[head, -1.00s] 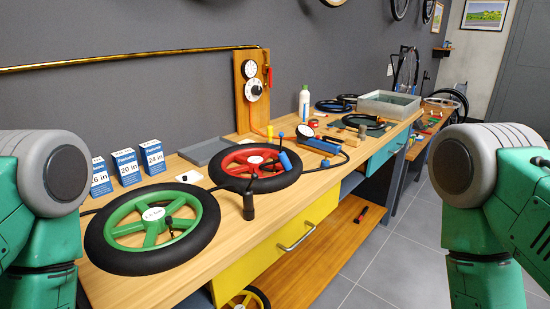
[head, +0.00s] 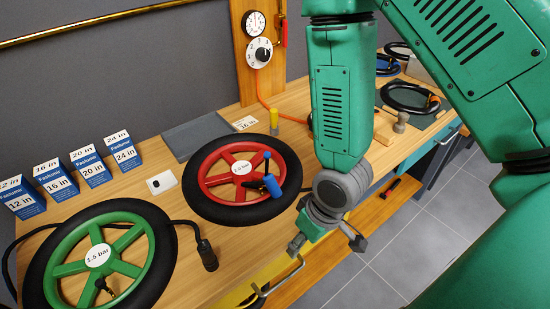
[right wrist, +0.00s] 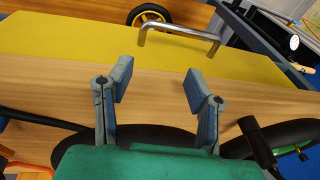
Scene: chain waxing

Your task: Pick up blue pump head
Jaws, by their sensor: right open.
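The blue pump head (head: 272,183) rests on the red-rimmed wheel (head: 202,172), which lies flat on the workbench. My right gripper (head: 327,243) is right of and nearer than the pump head, apart from it, above the bench's front edge. It is open and empty; its two fingers also show apart in the right wrist view (right wrist: 160,88). The blue pump head cannot be made out in the right wrist view. A black pump head (head: 207,256) lies on the bench between the two wheels, also seen at the wrist view's right (right wrist: 258,145). My left gripper is not in view.
A green-rimmed wheel (head: 143,254) lies at the front left. Several blue-and-white size boxes (head: 122,153) and a grey tray (head: 205,136) stand behind. A gauge panel (head: 258,53) rises at the back. The yellow drawer (right wrist: 75,45) has a metal handle (right wrist: 180,32) near my right gripper.

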